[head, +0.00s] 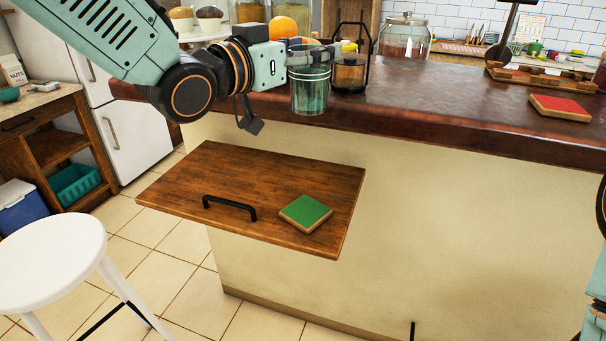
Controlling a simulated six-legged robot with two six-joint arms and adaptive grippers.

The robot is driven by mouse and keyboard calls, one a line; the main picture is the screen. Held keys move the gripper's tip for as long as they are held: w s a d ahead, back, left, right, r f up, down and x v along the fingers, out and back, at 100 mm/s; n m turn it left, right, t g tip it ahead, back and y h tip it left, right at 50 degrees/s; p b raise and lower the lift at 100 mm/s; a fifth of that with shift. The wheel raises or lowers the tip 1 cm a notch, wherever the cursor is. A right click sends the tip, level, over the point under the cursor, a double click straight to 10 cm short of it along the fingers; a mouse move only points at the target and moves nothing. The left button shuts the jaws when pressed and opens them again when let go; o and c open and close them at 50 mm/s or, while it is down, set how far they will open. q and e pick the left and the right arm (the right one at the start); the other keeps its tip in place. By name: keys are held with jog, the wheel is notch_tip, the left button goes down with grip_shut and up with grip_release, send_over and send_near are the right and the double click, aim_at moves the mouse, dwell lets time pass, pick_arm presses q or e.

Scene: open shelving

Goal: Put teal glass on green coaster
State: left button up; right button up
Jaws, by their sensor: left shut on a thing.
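The teal glass (310,94) is see-through and upright at the front edge of the dark counter. My left gripper (312,57) is shut on it near its rim. I cannot tell whether its base touches the counter. The green coaster (306,212) has a green top and a light wooden edge. It lies on the right part of a wooden pull-out board (180,191), below the glass and apart from it. My right gripper is not in view; only a bit of my right arm shows at the right edge.
A black handle (230,208) stands on the board left of the coaster. A red coaster (560,107) lies on the counter (440,98) at right. A black-framed caddy (350,73) stands close right of the glass. A white stool (48,255) is at lower left.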

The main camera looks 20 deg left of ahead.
pick_arm(q)
jog(key=f+b, duration=0.1)
jog(key=f, duration=0.6)
jog(key=f+b, duration=0.1)
jog(key=f, duration=0.7)
jog(key=f+b, duration=0.2)
jog(key=f, duration=0.5)
jog(key=shift+a+f, duration=0.25)
jog(key=shift+a, duration=0.1)
jog(key=shift+s, duration=0.1)
jog(key=o, duration=1.3)
jog(key=shift+f, duration=0.1)
jog(key=o, duration=0.4)
jog(key=shift+f, duration=0.1)
